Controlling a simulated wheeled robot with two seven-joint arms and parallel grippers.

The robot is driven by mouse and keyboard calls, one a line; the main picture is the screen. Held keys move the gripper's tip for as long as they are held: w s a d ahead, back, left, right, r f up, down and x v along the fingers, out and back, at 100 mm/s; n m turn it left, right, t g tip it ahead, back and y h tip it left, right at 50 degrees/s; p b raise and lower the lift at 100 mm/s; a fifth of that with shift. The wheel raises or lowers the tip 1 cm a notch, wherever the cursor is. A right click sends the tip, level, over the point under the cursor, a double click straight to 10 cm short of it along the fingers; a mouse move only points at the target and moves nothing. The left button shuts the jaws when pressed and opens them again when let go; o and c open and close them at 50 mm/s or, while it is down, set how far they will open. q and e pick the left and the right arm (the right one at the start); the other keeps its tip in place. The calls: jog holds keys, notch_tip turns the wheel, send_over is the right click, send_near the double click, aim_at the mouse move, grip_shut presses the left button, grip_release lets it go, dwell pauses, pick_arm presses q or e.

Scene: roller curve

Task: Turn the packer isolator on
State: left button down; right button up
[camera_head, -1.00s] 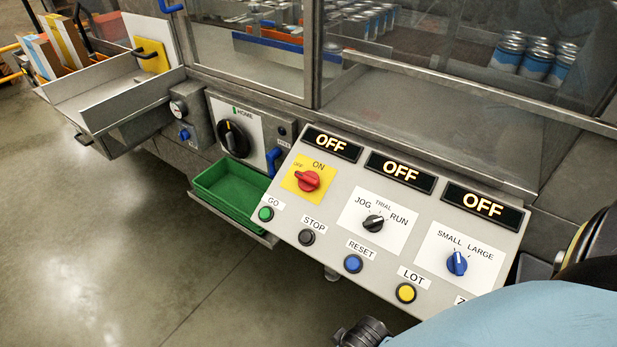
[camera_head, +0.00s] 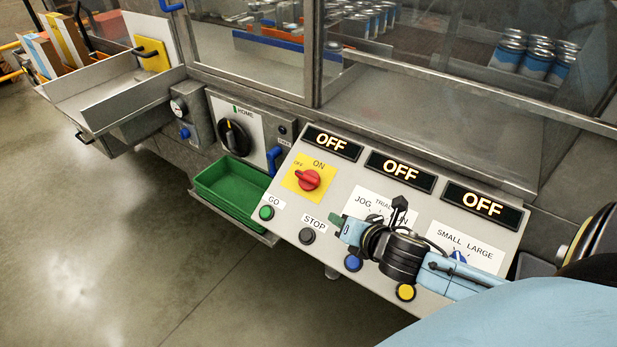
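The isolator is a red rotary knob (camera_head: 309,180) on a yellow plate (camera_head: 291,184) marked OFF and ON, at the upper left of the sloped control panel (camera_head: 316,262). Its handle points left, toward OFF, and the display (camera_head: 332,143) above it reads OFF. My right gripper (camera_head: 368,216) has come in from the right over the middle of the panel. It is to the right of and below the red knob, apart from it, and partly covers the JOG/TRIAL/RUN switch. Its finger gap is not clear. My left gripper is not in view.
Blue SMALL/LARGE knob (camera_head: 459,256) is partly behind my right arm. GO (camera_head: 266,213), STOP (camera_head: 306,236), RESET (camera_head: 353,263) and LOT (camera_head: 405,292) buttons line the front. A green tray (camera_head: 232,186) and black HOME dial (camera_head: 234,137) are at left. Glass guards stand behind.

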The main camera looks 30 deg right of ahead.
aim_at(310, 178)
jog(key=w+d+r+n+y, duration=0.1)
jog(key=n, duration=0.3)
jog(key=w+d+r+n+t+y, duration=0.1)
jog(key=w+n, duration=0.1)
jog(key=n, duration=0.3)
jog(key=w+d+n+t+y, duration=0.1)
jog(key=n, duration=0.4)
jog(key=shift+w+d+r, duration=0.25)
jog(key=shift+w+r, duration=0.1)
jog(key=shift+r, duration=0.05)
jog(key=w+f+n, duration=0.1)
jog(key=w, duration=0.3)
jog(key=w+a+f+n, duration=0.1)
jog(key=w, duration=0.3)
jog(key=w+a+f+n+y, duration=0.1)
jog(key=w+f, duration=0.1)
jog(key=w, duration=0.3)
jog(key=shift+b, duration=0.4)
jog(key=shift+c, duration=0.2)
grip_shut()
